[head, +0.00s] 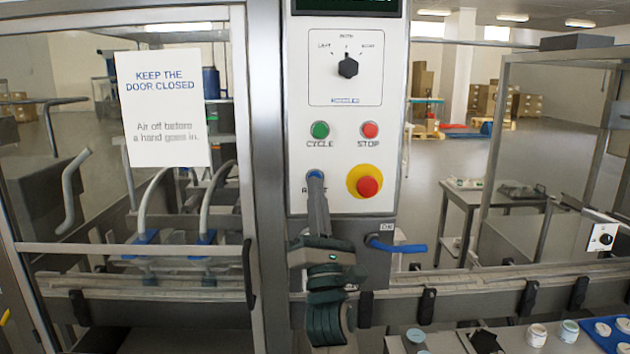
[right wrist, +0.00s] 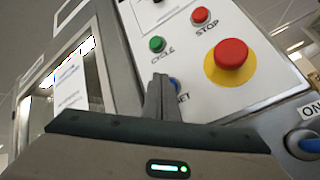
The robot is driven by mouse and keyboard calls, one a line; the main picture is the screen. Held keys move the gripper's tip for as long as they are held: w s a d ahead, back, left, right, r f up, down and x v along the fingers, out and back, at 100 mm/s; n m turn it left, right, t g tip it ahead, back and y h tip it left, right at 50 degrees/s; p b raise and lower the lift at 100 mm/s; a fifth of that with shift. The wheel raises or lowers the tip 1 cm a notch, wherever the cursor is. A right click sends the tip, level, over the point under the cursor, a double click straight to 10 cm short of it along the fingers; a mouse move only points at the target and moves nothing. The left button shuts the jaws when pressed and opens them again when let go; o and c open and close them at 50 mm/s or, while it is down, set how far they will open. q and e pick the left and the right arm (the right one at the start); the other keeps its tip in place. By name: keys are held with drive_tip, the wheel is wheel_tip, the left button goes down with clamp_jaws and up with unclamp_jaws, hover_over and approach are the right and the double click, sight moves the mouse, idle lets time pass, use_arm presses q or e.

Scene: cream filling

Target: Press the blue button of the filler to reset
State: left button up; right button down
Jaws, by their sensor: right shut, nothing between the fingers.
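The filler's white control panel (head: 348,100) stands in the middle of the head view. Its blue button (head: 316,174) sits at the lower left, under the green CYCLE button (head: 320,130). My right gripper (head: 317,180) is shut and empty, its fingertips at the blue button and covering part of the button and its label. In the right wrist view the blue button (right wrist: 174,84) shows as a sliver beside the shut fingers (right wrist: 160,82). I cannot tell whether the tips touch it or whether it is pushed in. My left gripper is not in view.
A red STOP button (head: 370,130), a red emergency button on yellow (head: 367,186) and a black selector knob (head: 348,67) share the panel. A blue-handled lever (head: 398,246) sticks out below right. A door with a sign (head: 163,108) is at left.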

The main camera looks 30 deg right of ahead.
drive_tip(key=shift+w+d, duration=0.4)
drive_tip(key=shift+w, duration=0.25)
idle(1.0)
drive_tip(key=shift+s, duration=0.1)
idle(0.3)
drive_tip(key=shift+s+a, duration=0.45)
drive_tip(key=shift+s, duration=0.2)
drive_tip(key=shift+s+a+p, duration=0.3)
drive_tip(key=shift+s+a, duration=0.15)
drive_tip(key=shift+s, duration=0.25)
drive_tip(key=shift+s+a+p, duration=0.25)
drive_tip(key=shift+s+a, duration=0.15)
drive_tip(key=shift+s, duration=0.35)
drive_tip(key=shift+s+a+p, duration=0.3)
drive_tip(key=shift+s+a, duration=0.15)
drive_tip(key=shift+s, duration=0.25)
